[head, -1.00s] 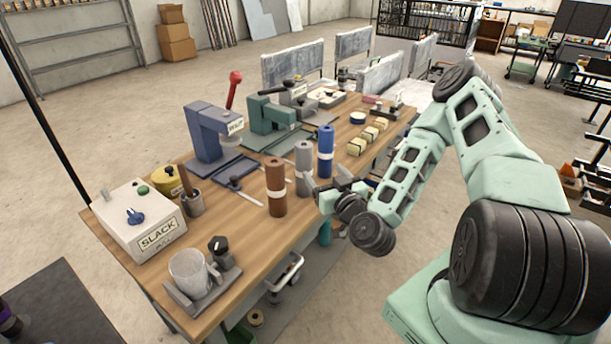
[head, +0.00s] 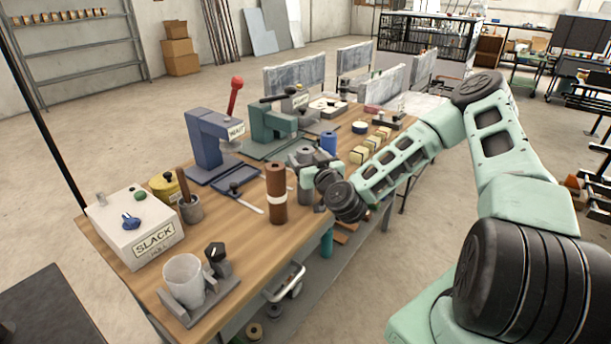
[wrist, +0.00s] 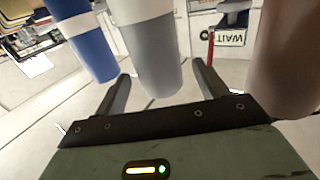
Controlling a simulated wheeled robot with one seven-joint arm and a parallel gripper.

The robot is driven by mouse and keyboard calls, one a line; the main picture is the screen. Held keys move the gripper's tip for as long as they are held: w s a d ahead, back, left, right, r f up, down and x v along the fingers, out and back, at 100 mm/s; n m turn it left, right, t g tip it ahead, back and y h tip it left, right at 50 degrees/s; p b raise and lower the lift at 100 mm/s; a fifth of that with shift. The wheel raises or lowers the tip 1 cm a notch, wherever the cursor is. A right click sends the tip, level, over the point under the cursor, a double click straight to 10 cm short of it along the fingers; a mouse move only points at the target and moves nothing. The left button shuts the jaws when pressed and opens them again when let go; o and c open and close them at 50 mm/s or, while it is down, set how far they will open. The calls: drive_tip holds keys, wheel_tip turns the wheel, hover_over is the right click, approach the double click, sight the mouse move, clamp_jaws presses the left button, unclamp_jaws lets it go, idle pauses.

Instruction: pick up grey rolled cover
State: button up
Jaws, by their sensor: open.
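The grey rolled cover (wrist: 156,65) has a pale band and shows in the middle of the wrist view. It lies between the two fingers of my gripper (wrist: 161,72), which are open, with a gap visible on each side. In the head view my gripper (head: 304,160) is over the workbench, between the brown roll and the blue roll, and largely hides the grey cover. I cannot tell whether a finger touches the cover.
The brown roll (head: 276,195) stands close on one side, also in the wrist view (wrist: 284,55). The blue roll (head: 328,143) stands on the other, also in the wrist view (wrist: 92,50). Presses, a SLACK box (head: 137,228) and yellow blocks (head: 362,152) share the workbench (head: 240,240).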

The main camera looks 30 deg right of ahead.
drive_tip(key=shift+w+d+p, duration=0.15)
drive_tip(key=shift+w+d, duration=0.05)
drive_tip(key=shift+w, duration=0.75)
drive_tip(key=shift+w+d+p, duration=0.15)
drive_tip(key=shift+w, duration=0.75)
drive_tip(key=c, duration=1.4)
drive_tip(key=shift+r, duration=0.1)
